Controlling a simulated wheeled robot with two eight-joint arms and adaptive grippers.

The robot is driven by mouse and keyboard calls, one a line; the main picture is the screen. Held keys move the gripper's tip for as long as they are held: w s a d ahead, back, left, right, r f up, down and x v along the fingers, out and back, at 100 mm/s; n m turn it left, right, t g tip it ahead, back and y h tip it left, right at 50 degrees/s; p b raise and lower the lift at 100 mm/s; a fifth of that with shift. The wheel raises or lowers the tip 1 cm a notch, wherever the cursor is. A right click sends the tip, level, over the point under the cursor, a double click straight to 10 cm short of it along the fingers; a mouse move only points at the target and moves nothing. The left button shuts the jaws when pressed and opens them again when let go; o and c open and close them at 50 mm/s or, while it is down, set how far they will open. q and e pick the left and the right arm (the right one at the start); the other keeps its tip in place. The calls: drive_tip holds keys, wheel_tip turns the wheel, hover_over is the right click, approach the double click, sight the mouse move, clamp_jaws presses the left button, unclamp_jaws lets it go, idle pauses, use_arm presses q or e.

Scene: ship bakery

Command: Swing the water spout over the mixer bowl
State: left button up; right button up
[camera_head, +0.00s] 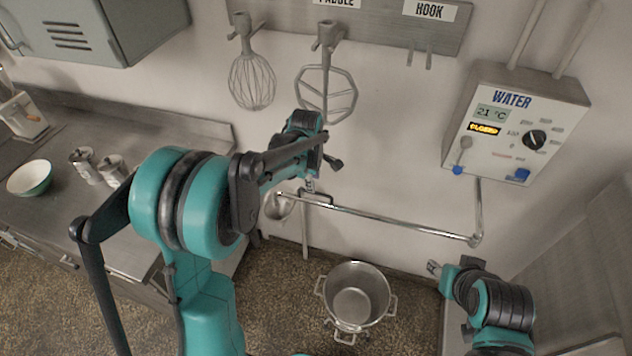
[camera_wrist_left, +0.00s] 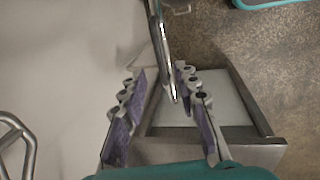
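The water spout (camera_head: 390,217) is a thin chrome pipe. It drops from the wall water box (camera_head: 515,122), then runs left along the wall to a tip near my left gripper (camera_head: 310,186). In the left wrist view, the spout (camera_wrist_left: 163,55) lies between the two fingers of my left gripper (camera_wrist_left: 158,80), which are apart. Whether either finger touches it cannot be told. The mixer bowl (camera_head: 357,296) is a steel bowl with side handles, low in front of the wall, below and in front of the spout. My right gripper (camera_head: 434,267) is right of the bowl; its fingers are too small to read.
A small wall basin (camera_head: 278,208) sits behind the spout tip. A whisk (camera_head: 252,82) and a paddle (camera_head: 326,92) hang above my left gripper. A steel counter (camera_head: 85,200) with a bowl (camera_head: 30,178) and canisters stands at the left.

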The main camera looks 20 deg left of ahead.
sight(315, 193)
use_arm(q)
drive_tip(key=f, duration=0.2)
drive_tip(key=w+f, duration=0.1)
drive_tip(key=f, duration=0.2)
drive_tip(key=shift+w+f, duration=0.2)
drive_tip(key=shift+f, duration=0.4)
clamp_jaws()
